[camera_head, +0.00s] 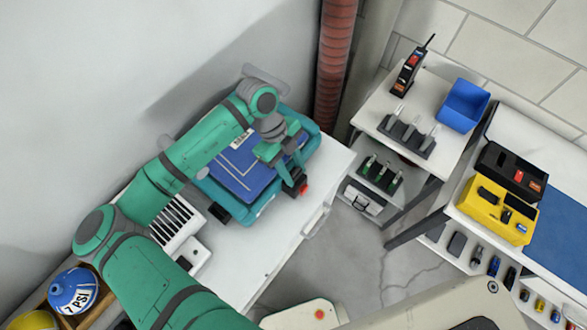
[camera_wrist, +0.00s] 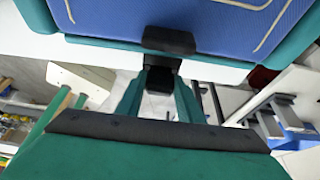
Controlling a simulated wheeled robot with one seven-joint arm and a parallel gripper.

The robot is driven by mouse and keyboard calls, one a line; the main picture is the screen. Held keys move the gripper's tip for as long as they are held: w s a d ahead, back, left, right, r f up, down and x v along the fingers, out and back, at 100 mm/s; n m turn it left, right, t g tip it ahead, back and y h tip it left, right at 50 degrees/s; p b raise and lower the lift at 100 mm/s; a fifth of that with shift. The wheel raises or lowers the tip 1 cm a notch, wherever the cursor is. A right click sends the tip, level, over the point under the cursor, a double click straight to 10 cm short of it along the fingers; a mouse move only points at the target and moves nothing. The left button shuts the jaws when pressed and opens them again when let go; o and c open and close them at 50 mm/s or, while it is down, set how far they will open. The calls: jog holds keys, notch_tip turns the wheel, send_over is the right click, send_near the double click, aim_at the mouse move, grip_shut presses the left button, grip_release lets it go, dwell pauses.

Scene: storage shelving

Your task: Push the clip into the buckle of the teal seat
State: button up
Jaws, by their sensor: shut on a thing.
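The teal seat (camera_head: 262,207) has a blue cushion (camera_head: 238,172) and lies on the white bench top at the wall. My gripper (camera_head: 290,178) is over the seat's right side. In the wrist view my gripper (camera_wrist: 160,85) is shut on a black clip (camera_wrist: 168,41), which shows in front of the seat's blue cushion and teal edge. A black part with a red end (camera_head: 303,188), which looks like the buckle, is beside my fingers at the seat's right edge. I cannot tell whether clip and buckle touch; my arm hides part of the seat.
A white vented box (camera_head: 177,222) stands left of the seat. A red pipe (camera_head: 334,60) rises behind the bench. Shelves with a blue bin (camera_head: 463,106) and a yellow case (camera_head: 497,209) stand right. The bench front is clear.

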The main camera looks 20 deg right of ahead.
jog(key=shift+f, duration=0.3)
jog(key=o, duration=1.7)
jog(key=shift+r, duration=0.1)
jog(key=shift+r, duration=3.9)
